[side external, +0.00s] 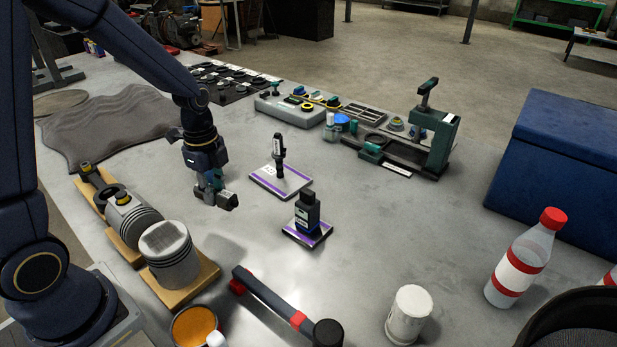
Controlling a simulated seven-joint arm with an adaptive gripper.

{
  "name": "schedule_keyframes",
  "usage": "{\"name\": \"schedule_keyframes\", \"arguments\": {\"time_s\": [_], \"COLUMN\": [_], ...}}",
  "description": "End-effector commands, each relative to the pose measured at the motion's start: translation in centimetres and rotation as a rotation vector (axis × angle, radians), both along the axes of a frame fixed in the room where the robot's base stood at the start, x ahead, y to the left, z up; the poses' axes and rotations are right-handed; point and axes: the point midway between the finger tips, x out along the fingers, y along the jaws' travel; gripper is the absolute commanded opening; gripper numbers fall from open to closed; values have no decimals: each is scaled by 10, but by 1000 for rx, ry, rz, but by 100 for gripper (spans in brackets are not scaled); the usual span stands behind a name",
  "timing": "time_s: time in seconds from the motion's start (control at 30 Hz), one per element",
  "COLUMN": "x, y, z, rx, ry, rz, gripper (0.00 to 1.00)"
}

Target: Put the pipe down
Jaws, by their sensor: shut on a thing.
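My gripper (214,190) hangs above the grey table, to the right of the pistons and to the left of the purple-edged pads. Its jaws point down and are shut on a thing. The held thing is small in the picture and mostly hidden by the dark and teal fingers, so its shape is hard to make out; I take it to be the pipe. No other clear pipe stands out on the table.
Small dark devices stand on purple-edged pads (267,186). A dark bar with red bands (272,300), a white cup (408,314) and a bottle (522,262) are nearer. A green press (440,140) stands behind. The mid-right table is clear.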

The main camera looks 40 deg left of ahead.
Motion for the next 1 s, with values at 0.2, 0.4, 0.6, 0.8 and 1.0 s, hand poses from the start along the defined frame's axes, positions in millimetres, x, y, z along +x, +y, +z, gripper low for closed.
{"name": "schedule_keyframes", "arguments": {"time_s": [0.2,0.4,0.6,0.8,1.0], "x": [12,14,-10,-25,2], "y": [47,148,232,269,296], "z": [22,34,44,47,30], "rx": [0,0,0,0,0], "ry": [-2,-2,-2,-2,0], "rz": [115,333,509,585,593], "gripper": [0,0,0,0,0]}}
